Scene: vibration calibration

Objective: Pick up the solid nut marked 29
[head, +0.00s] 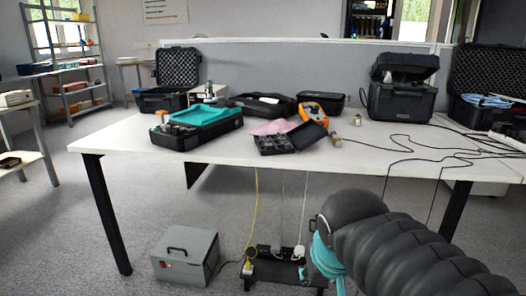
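I cannot make out a nut marked 29; no marking is readable at this size. A small metal piece (335,139) lies on the white table (220,158), just right of an open black case (276,145) with dark compartments. Another small metallic piece (357,120) stands farther back to the right. A small copper-coloured piece (164,117) sits at the left, behind the case with the teal cloth. Which of these, if any, is the nut I cannot tell. My arm is at the lower right, below table height; my gripper's fingers do not show.
A case with a teal cloth (205,114) and an orange device (314,108) lie on the table. Larger black cases (402,102) stand behind. Black cables (430,147) cross the right side. A grey box (186,257) and power strip lie on the floor. The front middle tabletop is clear.

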